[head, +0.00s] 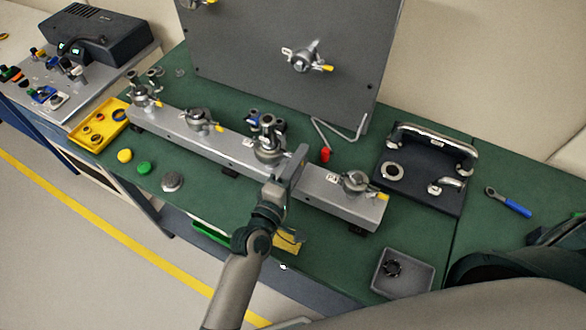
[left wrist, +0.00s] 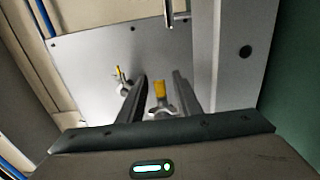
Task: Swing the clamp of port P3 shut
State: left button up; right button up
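The grey manifold bar (head: 225,150) lies across the green bench, with several clamped ports along its top. The port that I take as P3 (head: 268,150) is right of the middle; its small label is hard to read, and a metal fitting stands on it. My left gripper (head: 299,160) is just right of this port, over the bar, and hides part of its clamp. In the left wrist view, my left fingers (left wrist: 157,95) are apart. A yellow-tipped lever (left wrist: 160,89) shows in the gap between them; I cannot tell whether they touch it. My right gripper is not visible.
Another clamped port (head: 355,182) is at the bar's right end. A grey upright panel (head: 290,50) stands behind the bar. A red item (head: 325,155) lies behind the bar. A dark plate with a handle (head: 425,170) and a grey bin (head: 403,272) are on the right.

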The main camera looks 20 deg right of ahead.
pick_arm(q)
jog(key=shift+v, duration=0.8)
jog(key=b+v, duration=0.5)
jog(key=v, duration=1)
jog(key=shift+s+a, duration=0.2)
jog(key=shift+a, duration=0.1)
